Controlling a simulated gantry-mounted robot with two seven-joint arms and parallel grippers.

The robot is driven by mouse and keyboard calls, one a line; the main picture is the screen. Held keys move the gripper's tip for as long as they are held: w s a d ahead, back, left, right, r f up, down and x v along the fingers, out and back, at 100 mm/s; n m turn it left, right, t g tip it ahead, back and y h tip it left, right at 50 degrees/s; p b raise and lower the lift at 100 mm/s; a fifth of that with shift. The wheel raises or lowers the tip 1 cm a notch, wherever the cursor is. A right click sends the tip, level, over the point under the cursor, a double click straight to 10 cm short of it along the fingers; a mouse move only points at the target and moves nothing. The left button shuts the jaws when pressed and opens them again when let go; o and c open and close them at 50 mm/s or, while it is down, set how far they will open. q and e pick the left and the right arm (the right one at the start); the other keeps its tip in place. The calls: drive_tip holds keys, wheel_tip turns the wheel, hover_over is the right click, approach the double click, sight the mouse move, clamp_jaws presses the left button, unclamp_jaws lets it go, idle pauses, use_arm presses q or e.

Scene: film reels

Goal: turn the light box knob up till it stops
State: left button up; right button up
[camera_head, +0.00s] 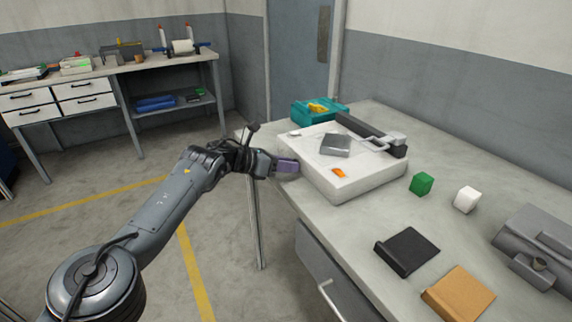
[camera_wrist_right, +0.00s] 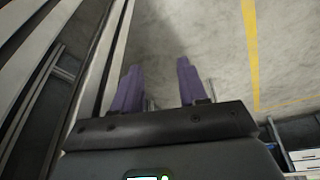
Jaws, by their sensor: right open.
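The light box (camera_head: 368,182) is a low white box with a pale top, standing on the grey workbench in the head view. My left gripper (camera_head: 287,166) is at the box's left side, its purple fingers right at the wall. The knob does not show; the fingers may be covering it. I cannot tell whether those fingers are open or closed on something. My right gripper (camera_wrist_right: 158,80) shows in the right wrist view, its two purple fingers apart and nothing between them, with grey floor beyond.
On the box lie a grey block (camera_head: 335,146), an orange piece (camera_head: 338,173) and a black bar (camera_head: 368,132). A teal bin (camera_head: 318,112) stands behind. Green (camera_head: 421,184) and white (camera_head: 467,200) cubes, a black item (camera_head: 408,252) and a grey machine (camera_head: 537,240) occupy the bench's right.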

use_arm(q)
clamp_jaws()
drive_tip(key=shift+r+p, duration=0.2)
drive_tip(key=shift+p, duration=0.6)
drive_tip(key=m+t+y+p, duration=0.1)
drive_tip(key=m+p, duration=0.1)
drive_tip(key=p, duration=0.1)
drive_tip(key=shift+s+r, duration=0.1)
drive_tip(key=shift+s, duration=0.05)
drive_tip(key=shift+d+m+t+p, duration=0.1)
drive_tip(key=shift+m+t+p, duration=0.4)
drive_tip(key=shift+m+p, duration=0.35)
drive_tip(key=shift+f+m+t+y+p, duration=0.25)
drive_tip(key=shift+m+t+y+p, duration=0.15)
drive_tip(key=shift+m+t+p, duration=0.1)
drive_tip(key=o, duration=0.7)
unclamp_jaws()
drive_tip(key=shift+s, duration=0.1)
